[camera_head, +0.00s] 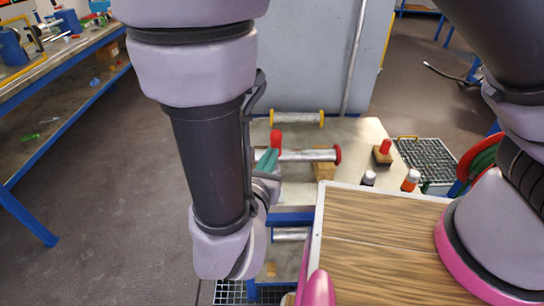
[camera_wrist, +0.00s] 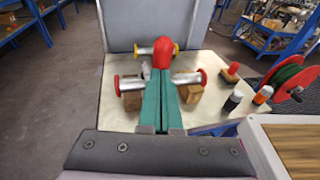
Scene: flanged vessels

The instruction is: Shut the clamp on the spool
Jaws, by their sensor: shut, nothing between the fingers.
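The spool with red end flanges (camera_head: 312,155) lies across wooden blocks on the table; it shows in the wrist view too (camera_wrist: 131,85), its middle hidden behind my fingers. A red rounded handle (camera_head: 276,139), apparently the clamp's, stands up at the spool; in the wrist view (camera_wrist: 163,47) it shows just beyond my fingertips. The clamp's body is hidden, so I cannot tell whether it is open or closed. My gripper (camera_head: 268,160) is shut and empty, its teal fingers close to the handle; in the wrist view the fingertips (camera_wrist: 161,70) overlap it. Contact is unclear.
A yellow-flanged spool (camera_head: 297,118) lies behind. To the right are a red-topped piece on a wooden block (camera_head: 383,157), a dark bottle (camera_head: 369,178), an orange bottle (camera_head: 410,180) and a hose reel (camera_wrist: 291,80). A wooden board (camera_head: 375,225) is in front.

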